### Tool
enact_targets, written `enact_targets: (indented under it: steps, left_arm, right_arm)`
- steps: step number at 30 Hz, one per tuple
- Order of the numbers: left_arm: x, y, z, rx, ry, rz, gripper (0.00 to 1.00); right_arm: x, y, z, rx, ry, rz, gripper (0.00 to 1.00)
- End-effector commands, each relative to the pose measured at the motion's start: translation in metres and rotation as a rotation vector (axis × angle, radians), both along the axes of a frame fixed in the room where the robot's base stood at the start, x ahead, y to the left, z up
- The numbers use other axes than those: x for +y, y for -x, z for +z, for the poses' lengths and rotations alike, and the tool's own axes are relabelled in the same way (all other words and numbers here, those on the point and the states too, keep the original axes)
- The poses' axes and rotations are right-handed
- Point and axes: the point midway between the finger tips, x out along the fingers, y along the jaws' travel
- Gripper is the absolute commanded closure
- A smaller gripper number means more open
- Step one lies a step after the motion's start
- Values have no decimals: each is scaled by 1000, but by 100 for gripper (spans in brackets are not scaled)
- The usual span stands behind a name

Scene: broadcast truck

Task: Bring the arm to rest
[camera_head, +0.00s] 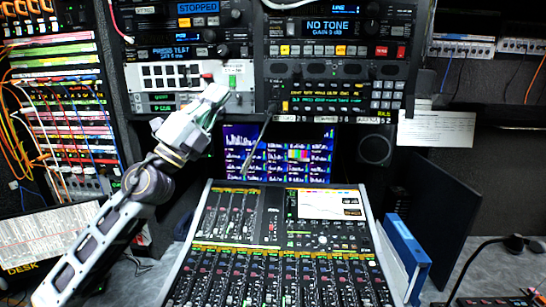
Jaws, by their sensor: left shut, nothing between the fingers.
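My left arm (148,186) comes in from the lower left and reaches up toward the rack. My left gripper (217,92) is at its end, in front of the rack's lower left panel with the white square keys. Its fingers are shut and hold nothing. I cannot tell whether the fingertips touch the panel. My right gripper is not in view.
A mixing console (275,245) fills the middle of the desk, with a screen (278,153) behind it. Blue binders (407,250) stand to its right. A patch bay with cables (70,110) is at left. Grey desk (465,265) shows at right.

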Motion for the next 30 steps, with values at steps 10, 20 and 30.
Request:
enact_targets:
  steps: [10,20,30]
  left_arm:
    - [33,-21,-62,222,281,28,100]
    - [68,-37,-142,466,521,101,100]
    - [98,-38,-244,751,736,208,100]
  right_arm:
    - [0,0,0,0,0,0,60]
    - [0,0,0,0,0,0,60]
    - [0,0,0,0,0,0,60]
